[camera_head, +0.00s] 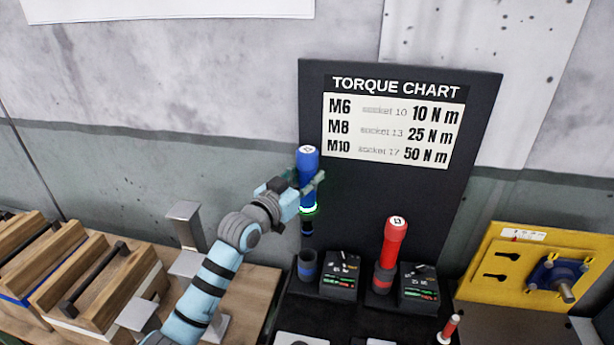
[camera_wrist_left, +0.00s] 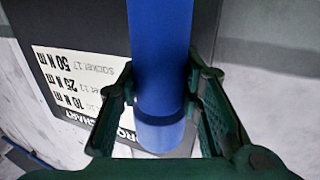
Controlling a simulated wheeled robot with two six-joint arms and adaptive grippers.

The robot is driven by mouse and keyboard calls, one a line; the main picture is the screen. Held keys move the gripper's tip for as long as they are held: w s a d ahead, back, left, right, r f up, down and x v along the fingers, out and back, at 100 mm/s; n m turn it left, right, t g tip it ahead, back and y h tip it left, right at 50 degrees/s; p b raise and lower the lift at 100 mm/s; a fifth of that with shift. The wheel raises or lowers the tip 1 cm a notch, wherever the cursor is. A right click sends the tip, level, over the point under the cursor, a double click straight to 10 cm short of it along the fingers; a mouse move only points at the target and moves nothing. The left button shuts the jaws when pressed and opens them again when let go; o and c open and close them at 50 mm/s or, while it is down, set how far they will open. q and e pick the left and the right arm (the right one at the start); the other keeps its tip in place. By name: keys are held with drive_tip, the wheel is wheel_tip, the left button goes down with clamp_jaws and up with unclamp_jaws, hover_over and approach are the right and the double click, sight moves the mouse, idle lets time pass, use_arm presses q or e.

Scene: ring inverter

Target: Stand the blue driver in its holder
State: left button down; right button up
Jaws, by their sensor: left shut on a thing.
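The blue driver (camera_head: 307,163) is upright in my left gripper (camera_head: 308,188), held in the air in front of the torque chart board. Its dark lower end (camera_head: 307,227) points down, with a green glowing ring above it. The blue-banded holder (camera_head: 307,264) stands on the dark bench below, and the driver's lower end is apart from and above it. In the left wrist view the blue driver (camera_wrist_left: 160,60) runs between the two fingers, which close on its sides. My right gripper is not in view.
A red driver (camera_head: 395,243) stands in its red-banded holder (camera_head: 382,279) to the right. Dark boxes with small displays (camera_head: 340,275) stand beside each holder. A yellow plate (camera_head: 530,268) is at far right, wooden trays (camera_head: 95,290) at left. The torque chart board (camera_head: 480,110) rises behind.

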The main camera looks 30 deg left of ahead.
sight(305, 232)
use_arm(q)
wheel_tip(305, 232, down, 16)
drive_tip(key=b, duration=1.2)
drive_tip(key=shift+f+b, duration=0.2)
drive_tip(key=shift+b, duration=0.2)
drive_tip(key=shift+d+f, duration=0.1)
drive_tip(key=shift+f, duration=0.05)
